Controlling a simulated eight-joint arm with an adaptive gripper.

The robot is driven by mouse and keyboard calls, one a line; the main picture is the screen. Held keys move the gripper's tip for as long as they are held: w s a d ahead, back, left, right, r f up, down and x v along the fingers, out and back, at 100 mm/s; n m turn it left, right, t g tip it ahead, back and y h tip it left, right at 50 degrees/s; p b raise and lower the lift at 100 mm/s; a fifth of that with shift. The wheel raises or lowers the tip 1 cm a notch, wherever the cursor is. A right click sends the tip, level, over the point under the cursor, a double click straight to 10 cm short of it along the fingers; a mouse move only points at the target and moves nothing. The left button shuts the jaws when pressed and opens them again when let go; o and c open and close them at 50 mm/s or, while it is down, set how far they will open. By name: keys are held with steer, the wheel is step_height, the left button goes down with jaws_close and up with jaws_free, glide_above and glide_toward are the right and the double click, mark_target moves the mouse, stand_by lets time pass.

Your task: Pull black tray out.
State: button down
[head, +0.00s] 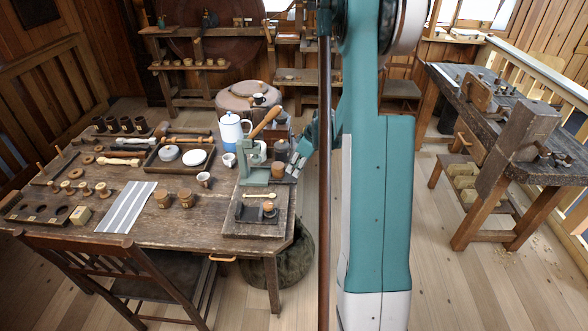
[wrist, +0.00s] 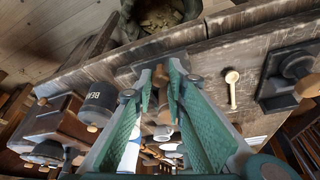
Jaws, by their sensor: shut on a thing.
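A small black tray (head: 256,213) lies on the board at the table's front right corner, with a brown-topped tool on it. It shows in the wrist view (wrist: 272,88) at the right, apart from my fingers.
A wooden spoon (wrist: 232,88) lies between the gripper and the black tray. A jar marked with a label (wrist: 98,97) stands at left in the wrist view. The white-blue pot (head: 231,128) and cups crowd the table behind.

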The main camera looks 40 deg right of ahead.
steer(key=c, duration=2.3)
jaws_free()
steer(key=shift+r, duration=0.1)
steer(key=v, duration=1.1)
steer(key=shift+s+r, duration=0.2)
steer(key=shift+r, duration=0.2)
